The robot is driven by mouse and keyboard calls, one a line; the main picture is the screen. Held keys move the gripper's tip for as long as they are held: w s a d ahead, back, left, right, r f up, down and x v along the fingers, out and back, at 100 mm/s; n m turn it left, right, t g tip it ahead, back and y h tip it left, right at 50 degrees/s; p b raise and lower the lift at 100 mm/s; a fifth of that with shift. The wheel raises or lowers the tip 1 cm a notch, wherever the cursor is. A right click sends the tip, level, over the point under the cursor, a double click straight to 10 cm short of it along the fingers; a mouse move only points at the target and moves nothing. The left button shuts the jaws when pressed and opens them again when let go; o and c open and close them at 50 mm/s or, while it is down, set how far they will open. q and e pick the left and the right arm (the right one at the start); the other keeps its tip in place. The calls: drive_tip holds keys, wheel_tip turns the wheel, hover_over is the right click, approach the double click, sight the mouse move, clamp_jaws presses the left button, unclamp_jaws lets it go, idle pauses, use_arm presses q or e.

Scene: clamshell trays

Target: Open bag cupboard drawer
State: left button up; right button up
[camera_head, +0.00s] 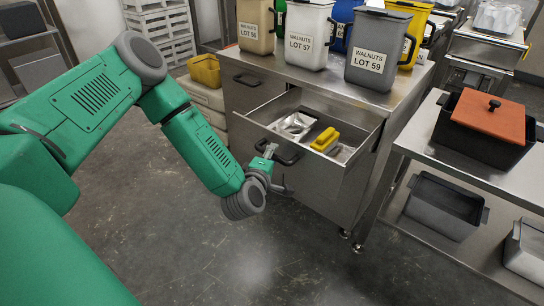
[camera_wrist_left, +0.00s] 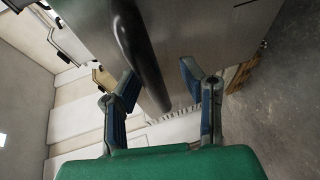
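The cupboard's upper drawer (camera_head: 335,178) is pulled well out in the head view. Silvery bags and a yellow item lie inside it. Its dark bar handle (camera_head: 278,154) is on the drawer front. My left gripper (camera_head: 270,160) is at the left part of this handle. In the left wrist view the two fingers of the gripper (camera_wrist_left: 158,80) are spread apart. The black handle (camera_wrist_left: 140,50) runs between them, nearer the left finger, beside the metal drawer front (camera_wrist_left: 205,35). I cannot tell whether a finger touches it. My right gripper is not in view.
Labelled walnut bins, including a grey one (camera_head: 378,50), stand on the cupboard top. A steel table (camera_head: 415,148) on the right holds a black box with an orange lid (camera_head: 490,115). A grey tub (camera_head: 445,207) sits on its lower shelf. The floor in front is clear.

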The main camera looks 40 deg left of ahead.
use_arm(q)
drive_tip(key=shift+r, duration=0.1)
drive_tip(key=v, duration=1.1)
drive_tip(key=shift+s+d, duration=0.2)
drive_tip(key=shift+s, duration=0.2)
drive_tip(key=s+d+f+m+g+h+p, duration=0.3)
drive_tip(key=s+d+f+m+g+h, duration=0.4)
drive_tip(key=s+d+f+m, duration=0.45)
drive_tip(key=s+a+m+g+y+p, duration=0.1)
drive_tip(key=s+a+m+g, duration=0.2)
drive_tip(key=s+m, duration=0.2)
drive_tip(key=s+a+m+g+y, duration=0.1)
drive_tip(key=s+a+m+g, duration=0.1)
drive_tip(key=s+m+g, duration=0.2)
drive_tip(key=s+m, duration=0.1)
drive_tip(key=s, duration=0.2)
drive_tip(key=shift+a+r+p, duration=0.3)
drive_tip(key=shift+a+p, duration=0.05)
drive_tip(key=shift+a, duration=0.05)
